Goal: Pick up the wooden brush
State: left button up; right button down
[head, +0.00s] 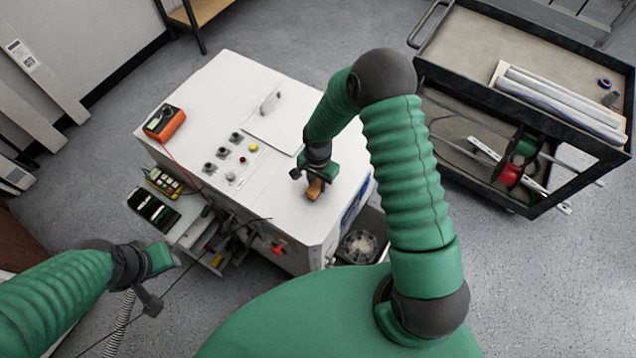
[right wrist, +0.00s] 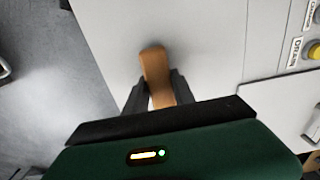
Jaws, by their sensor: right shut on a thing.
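The wooden brush (head: 314,190) is at the front right part of the white cabinet's top (head: 215,100). My right gripper (head: 317,183) is shut on it from above. In the right wrist view the brush's brown wooden body (right wrist: 156,72) stands out between the two dark fingers (right wrist: 160,95). Its lower end is hidden by the gripper's body. I cannot tell whether the brush still touches the cabinet top. My left gripper (head: 166,266) hangs at the lower left, away from the brush, and its fingers are too small to read.
An orange meter (head: 164,123) sits on the cabinet's left corner, near several knobs and buttons (head: 230,160). A dark cart (head: 470,50) stands at the right. Bare top lies around the brush.

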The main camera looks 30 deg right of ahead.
jog(key=shift+w+r, duration=0.1)
jog(key=shift+r, duration=0.3)
jog(key=shift+s+r+b, duration=0.2)
jog(key=shift+r+b, duration=0.1)
jog(key=shift+r, duration=0.25)
jog(key=shift+s+r+b, duration=0.15)
jog(key=shift+r+b, duration=0.15)
jog(key=shift+r, duration=0.2)
jog(key=s+d+r+b, duration=0.1)
jog(key=s+d+b, duration=0.1)
jog(key=s, duration=1.3)
jog(key=shift+d+r+b, duration=0.3)
jog(key=shift+d+b, duration=0.1)
jog(key=shift+s, duration=0.1)
